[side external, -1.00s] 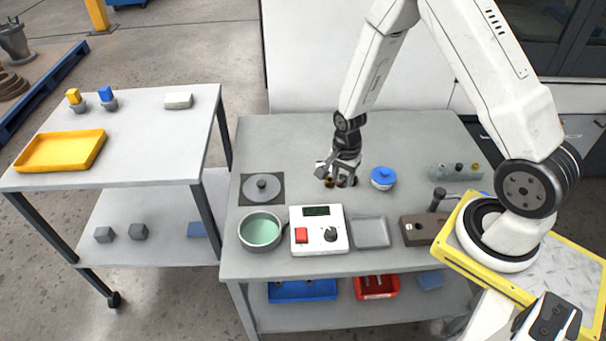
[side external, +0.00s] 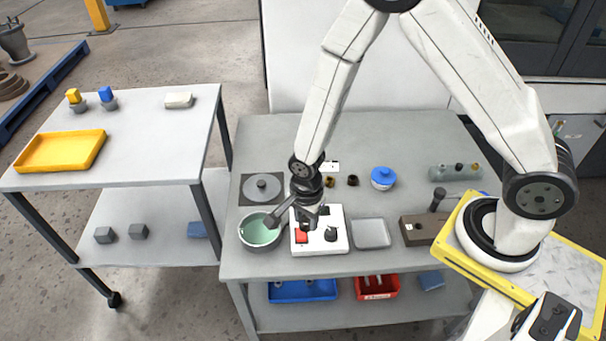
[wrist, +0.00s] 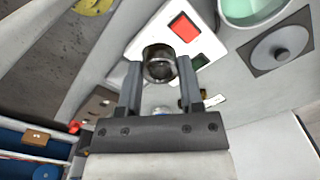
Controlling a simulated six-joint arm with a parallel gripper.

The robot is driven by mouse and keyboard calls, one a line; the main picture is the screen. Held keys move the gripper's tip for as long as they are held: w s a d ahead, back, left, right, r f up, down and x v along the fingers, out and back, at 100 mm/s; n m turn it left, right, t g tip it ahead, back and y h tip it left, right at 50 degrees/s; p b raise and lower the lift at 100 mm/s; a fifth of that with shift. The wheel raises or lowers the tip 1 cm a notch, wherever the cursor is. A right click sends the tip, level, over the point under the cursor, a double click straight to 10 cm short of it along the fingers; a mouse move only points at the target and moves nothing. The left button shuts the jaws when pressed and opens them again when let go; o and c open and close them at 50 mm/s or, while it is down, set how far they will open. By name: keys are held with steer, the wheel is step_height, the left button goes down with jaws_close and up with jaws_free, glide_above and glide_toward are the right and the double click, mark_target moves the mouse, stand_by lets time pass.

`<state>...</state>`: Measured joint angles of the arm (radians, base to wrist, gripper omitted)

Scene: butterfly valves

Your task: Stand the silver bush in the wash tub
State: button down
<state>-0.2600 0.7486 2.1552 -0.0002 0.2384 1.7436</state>
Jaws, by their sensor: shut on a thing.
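The silver bush (wrist: 160,69) is a short shiny metal ring, held between the fingertips of my gripper (wrist: 160,78) in the wrist view. In the side view my gripper (side external: 309,221) is above the white control box, right of the wash tub; the bush is hard to make out there. The wash tub (side external: 247,241) is a round grey pot with pale green inside, at the table's front left. Part of it also shows at the top right of the wrist view (wrist: 252,12).
The white control box (side external: 335,243) with a red button and a knob stands beside the tub. A grey disc on a dark plate (side external: 262,187) lies behind the tub. A brass bush (side external: 330,182) and a dark bush (side external: 352,180) stand farther back, left of a blue-lidded pot (side external: 383,178).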

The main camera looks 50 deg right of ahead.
steer(key=shift+a, duration=0.15)
glide_above(261, 235)
steer(key=s, duration=0.1)
step_height(261, 235, down, 8)
steer(key=shift+s+f, duration=0.15)
steer(key=shift+w+f, duration=0.45)
steer(key=shift+f, duration=0.1)
steer(key=shift+w+f, duration=0.2)
steer(key=shift+f, duration=1.6)
steer(key=shift+f, duration=0.15)
